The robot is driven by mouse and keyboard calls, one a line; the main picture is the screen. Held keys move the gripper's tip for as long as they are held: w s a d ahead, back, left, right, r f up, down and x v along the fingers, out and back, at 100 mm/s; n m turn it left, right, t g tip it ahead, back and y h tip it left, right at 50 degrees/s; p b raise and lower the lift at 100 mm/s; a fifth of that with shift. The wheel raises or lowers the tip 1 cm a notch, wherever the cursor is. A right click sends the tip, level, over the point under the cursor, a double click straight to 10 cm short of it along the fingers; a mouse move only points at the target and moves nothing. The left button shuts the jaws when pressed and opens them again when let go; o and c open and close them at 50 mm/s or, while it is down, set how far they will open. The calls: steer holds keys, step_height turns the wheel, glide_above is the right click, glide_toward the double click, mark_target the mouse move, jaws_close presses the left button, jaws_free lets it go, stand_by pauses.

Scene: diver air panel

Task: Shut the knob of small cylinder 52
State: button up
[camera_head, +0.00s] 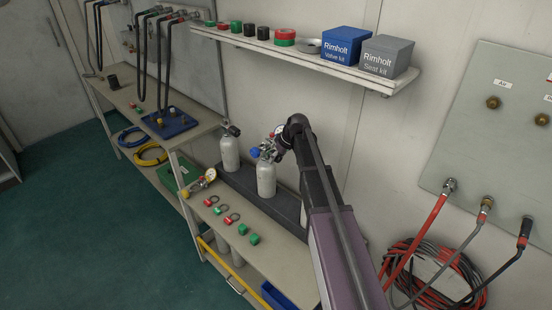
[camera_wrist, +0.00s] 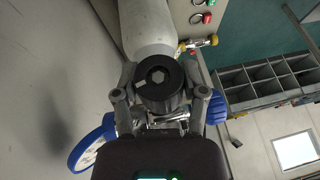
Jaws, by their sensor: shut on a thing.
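A small pale grey cylinder (camera_head: 266,180) stands upright in the dark rack, close to the end of my arm. Its number cannot be read. In the wrist view the cylinder body (camera_wrist: 148,32) runs away behind a black round knob (camera_wrist: 160,88) with a light hexagonal centre and a white mark. My gripper (camera_wrist: 155,92) has a finger on each side of this knob and is shut on it. A blue-rimmed gauge (camera_wrist: 88,148) and a blue handwheel (camera_wrist: 215,108) sit beside the knob. In the head view my arm hides most of the gripper and valve.
A second cylinder (camera_head: 230,152) with a black knob stands to the left in the rack (camera_head: 238,180). Red and green rings and caps (camera_head: 231,218) lie on the bench in front. A shelf (camera_head: 310,60) with blue and grey boxes is above. Hoses (camera_head: 430,270) hang at right.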

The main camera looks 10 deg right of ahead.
steer(key=shift+m+g+y+b, duration=0.3)
steer(key=shift+g+y+b, duration=0.5)
steer(key=shift+y, duration=0.5)
steer(key=o, duration=1.2)
steer(key=shift+c, duration=0.2)
steer(key=shift+s+a, duration=0.1)
